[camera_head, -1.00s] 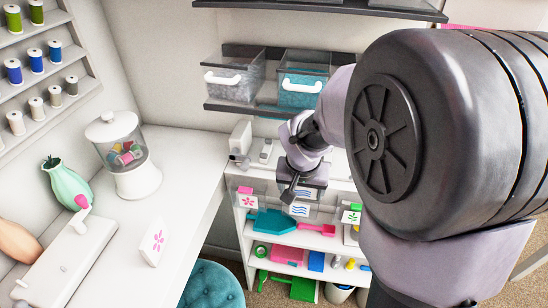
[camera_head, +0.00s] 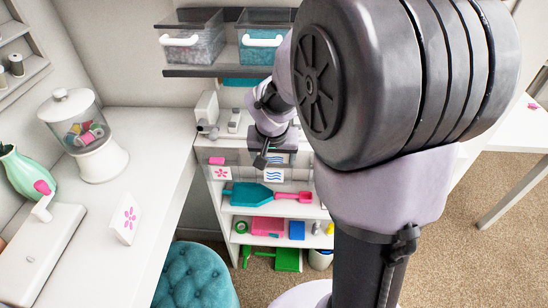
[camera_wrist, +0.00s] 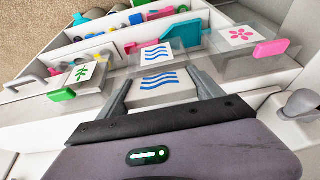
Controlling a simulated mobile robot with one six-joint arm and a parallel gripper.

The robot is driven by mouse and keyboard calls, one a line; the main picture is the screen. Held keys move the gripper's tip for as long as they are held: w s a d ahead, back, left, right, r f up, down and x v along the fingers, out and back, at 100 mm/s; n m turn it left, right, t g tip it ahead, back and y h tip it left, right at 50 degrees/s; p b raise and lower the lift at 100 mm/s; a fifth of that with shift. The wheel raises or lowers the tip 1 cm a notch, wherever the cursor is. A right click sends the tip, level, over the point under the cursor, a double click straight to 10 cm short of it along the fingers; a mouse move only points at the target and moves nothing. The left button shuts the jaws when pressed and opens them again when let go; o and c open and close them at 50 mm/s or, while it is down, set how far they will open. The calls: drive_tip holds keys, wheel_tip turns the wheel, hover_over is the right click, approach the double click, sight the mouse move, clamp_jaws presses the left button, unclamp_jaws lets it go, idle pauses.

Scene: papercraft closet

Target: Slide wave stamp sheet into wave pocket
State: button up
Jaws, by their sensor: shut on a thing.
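My gripper (camera_wrist: 163,98) is shut on the wave stamp sheet (camera_wrist: 160,84), a white piece with blue wavy lines. The sheet lies between the two grey fingers in the wrist view. Just beyond it is the wave pocket, a clear holder whose white wave label (camera_wrist: 157,54) faces up in that view. I cannot tell whether the sheet's far edge is inside the pocket. In the head view my gripper (camera_head: 262,161) is at the top of the small shelf, above the wave label (camera_head: 275,175). The arm partly hides the sheet there.
A pink flower pocket (camera_wrist: 240,36) with a pink-tabbed piece (camera_wrist: 270,49) sits on one side, and a green leaf pocket (camera_wrist: 82,73) on the other. A white flower card (camera_head: 125,217) stands on the left counter.

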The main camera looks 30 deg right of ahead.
drive_tip(key=o, duration=1.1)
drive_tip(key=shift+s+a+f, duration=0.1)
drive_tip(key=shift+s+f, duration=0.1)
drive_tip(key=shift+f, duration=0.25)
drive_tip(key=shift+s+a+f, duration=0.1)
drive_tip(key=shift+s+f, duration=0.1)
drive_tip(key=shift+f, duration=0.2)
drive_tip(key=o, duration=0.3)
wheel_tip(320, 180, up, 4)
drive_tip(key=shift+w+f+p, duration=0.15)
drive_tip(key=shift+f+p, duration=0.1)
drive_tip(key=shift+p, duration=0.85)
drive_tip(key=p+v, duration=0.6)
drive_tip(key=v, duration=0.9)
drive_tip(key=shift+a+r, duration=0.2)
